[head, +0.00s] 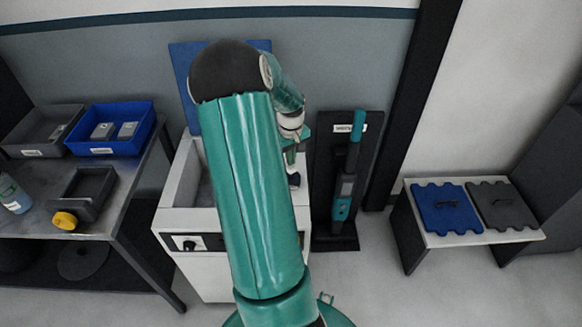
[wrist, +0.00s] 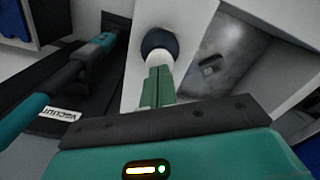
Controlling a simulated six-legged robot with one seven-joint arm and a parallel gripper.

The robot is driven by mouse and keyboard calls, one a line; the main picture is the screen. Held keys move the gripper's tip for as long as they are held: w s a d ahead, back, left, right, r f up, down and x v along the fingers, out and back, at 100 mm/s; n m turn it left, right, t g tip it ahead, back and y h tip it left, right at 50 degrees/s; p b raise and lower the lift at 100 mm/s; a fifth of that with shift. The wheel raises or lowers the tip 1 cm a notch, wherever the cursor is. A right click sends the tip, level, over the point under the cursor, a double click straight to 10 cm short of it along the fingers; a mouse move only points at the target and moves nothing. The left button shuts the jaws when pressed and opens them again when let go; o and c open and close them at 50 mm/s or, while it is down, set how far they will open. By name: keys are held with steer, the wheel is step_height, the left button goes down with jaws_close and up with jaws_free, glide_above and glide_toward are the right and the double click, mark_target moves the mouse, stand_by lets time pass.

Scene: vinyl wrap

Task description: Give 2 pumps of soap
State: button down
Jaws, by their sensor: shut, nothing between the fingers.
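A dark round pump head with a pale collar (wrist: 158,42) is on the white rim beside the basin in the wrist view. It also shows as a small dark shape (head: 294,180) in the head view, just below my gripper. My gripper (wrist: 157,72) is shut and empty, its green fingers together. The fingertips point at the pale collar and overlap its near edge in the wrist view; I cannot tell whether they touch it. My arm hides much of the sink unit in the head view. A bottle of bluish liquid (head: 12,192) stands on the left table.
The white sink unit (head: 181,221) has a steel basin with a drain piece (wrist: 211,65). A dark stand with a teal vacuum (head: 342,209) is close on its right. Left is a metal table with bins (head: 110,128); right, a low bench (head: 522,235).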

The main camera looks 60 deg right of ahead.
steer(key=shift+f, duration=0.6)
steer(key=shift+f, duration=0.45)
steer(key=shift+r, duration=1.5)
steer(key=shift+f, duration=0.3)
steer(key=shift+f, duration=0.35)
